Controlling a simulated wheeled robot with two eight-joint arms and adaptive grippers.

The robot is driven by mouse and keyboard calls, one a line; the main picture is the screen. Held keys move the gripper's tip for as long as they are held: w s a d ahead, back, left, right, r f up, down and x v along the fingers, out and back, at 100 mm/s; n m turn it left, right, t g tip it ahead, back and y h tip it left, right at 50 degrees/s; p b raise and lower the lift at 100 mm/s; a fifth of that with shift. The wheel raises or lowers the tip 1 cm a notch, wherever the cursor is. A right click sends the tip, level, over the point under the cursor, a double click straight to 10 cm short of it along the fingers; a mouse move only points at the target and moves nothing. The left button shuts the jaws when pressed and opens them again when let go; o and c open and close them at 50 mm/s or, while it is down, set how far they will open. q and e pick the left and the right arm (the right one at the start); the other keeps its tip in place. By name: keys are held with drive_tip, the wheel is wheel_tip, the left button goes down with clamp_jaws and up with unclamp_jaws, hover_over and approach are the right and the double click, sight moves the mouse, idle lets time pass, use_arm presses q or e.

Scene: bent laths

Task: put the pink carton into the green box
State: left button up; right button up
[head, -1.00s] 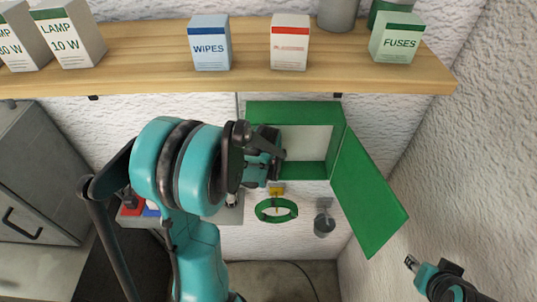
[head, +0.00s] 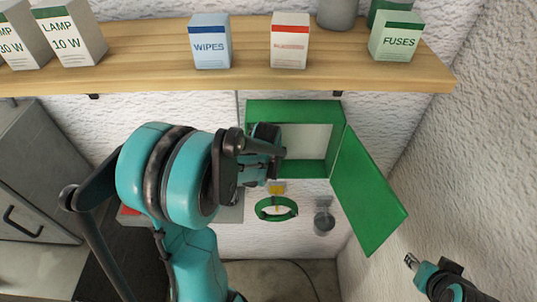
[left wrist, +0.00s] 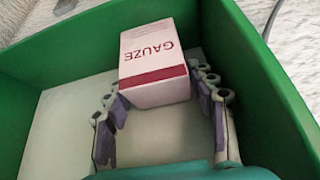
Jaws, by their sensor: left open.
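The pink carton (left wrist: 155,60), a pale box with a crimson band marked GAUZE, is inside the green box in the left wrist view. My left gripper (left wrist: 155,88) is open, with one finger on either side of the carton; whether they touch it is unclear. The green box (head: 290,109) is on the wall below the shelf, its green door (head: 368,195) swung open to the right. In the head view my left gripper (head: 266,152) reaches into its left part and hides the carton. My right gripper (head: 411,261) is at the lower right, apart from everything, its jaws too small to judge.
A wooden shelf (head: 250,72) above holds several cartons, including WIPES (head: 211,45) and FUSES (head: 397,42). A green ring (head: 276,209) and a grey cup-like thing (head: 324,222) hang below the box. A grey cabinet (head: 35,170) stands left.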

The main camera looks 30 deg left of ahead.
use_arm(q)
drive_tip(key=v, duration=0.5)
drive_tip(key=shift+s+d+r, duration=0.1)
drive_tip(key=shift+s, duration=0.1)
drive_tip(key=shift+s+d+r, duration=0.2)
drive_tip(key=shift+d+r, duration=0.1)
drive_tip(key=shift+r, duration=0.15)
drive_tip(key=s+d+r+m+t+h, duration=0.1)
drive_tip(key=s+d+r+m, duration=0.1)
drive_tip(key=s+d, duration=0.5)
drive_tip(key=s+d+r+m+t+h, duration=0.1)
drive_tip(key=s+d+r+m+h, duration=0.1)
drive_tip(key=s+d, duration=0.5)
drive_tip(key=shift+s+d+r+m, duration=0.2)
drive_tip(key=shift+s+r+m, duration=0.1)
drive_tip(key=shift+m, duration=0.5)
drive_tip(key=shift+f, duration=0.1)
